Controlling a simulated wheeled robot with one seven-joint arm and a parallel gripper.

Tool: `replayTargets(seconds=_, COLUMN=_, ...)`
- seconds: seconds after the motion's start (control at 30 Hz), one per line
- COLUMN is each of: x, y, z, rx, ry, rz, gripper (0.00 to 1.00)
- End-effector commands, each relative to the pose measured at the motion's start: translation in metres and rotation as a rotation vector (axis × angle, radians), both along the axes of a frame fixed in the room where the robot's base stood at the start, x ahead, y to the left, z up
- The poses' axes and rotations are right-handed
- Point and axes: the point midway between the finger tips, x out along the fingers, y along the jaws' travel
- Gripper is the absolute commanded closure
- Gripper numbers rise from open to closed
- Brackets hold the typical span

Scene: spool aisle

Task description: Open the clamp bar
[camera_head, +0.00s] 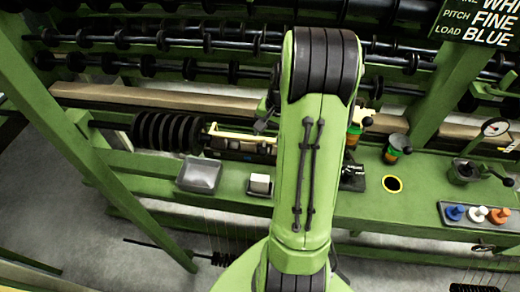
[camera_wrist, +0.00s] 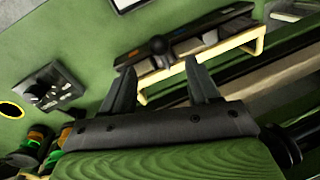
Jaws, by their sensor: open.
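The clamp bar appears to be the pale yellow bar (camera_head: 232,135) with bent ends, lying over a dark block on the green bench beside a black ribbed roll. In the wrist view the yellow bar (camera_wrist: 222,52) runs slanted just beyond my gripper (camera_wrist: 158,66). My gripper's two dark fingers are apart with nothing held between them. A black ball knob (camera_wrist: 158,45) on the dark block shows between and beyond the fingertips. I cannot tell whether the fingers touch the bar.
Rows of spools line the rack behind.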

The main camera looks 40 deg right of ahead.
Motion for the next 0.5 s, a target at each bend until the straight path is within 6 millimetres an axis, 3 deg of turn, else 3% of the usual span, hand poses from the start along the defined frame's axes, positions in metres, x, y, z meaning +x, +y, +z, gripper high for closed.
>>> replayTargets(seconds=0.03, x=0.002, y=0.002, z=-0.016, rx=0.004, ry=0.003, rz=0.002, gripper=0.4)
replayTargets(seconds=0.23, x=0.009, y=0.006, z=-0.061, rx=0.002, ry=0.003, rz=0.002, gripper=0.4)
replayTargets(seconds=0.5, x=0.014, y=0.007, z=-0.081, rx=-0.002, ry=0.0, rz=0.002, gripper=0.4)
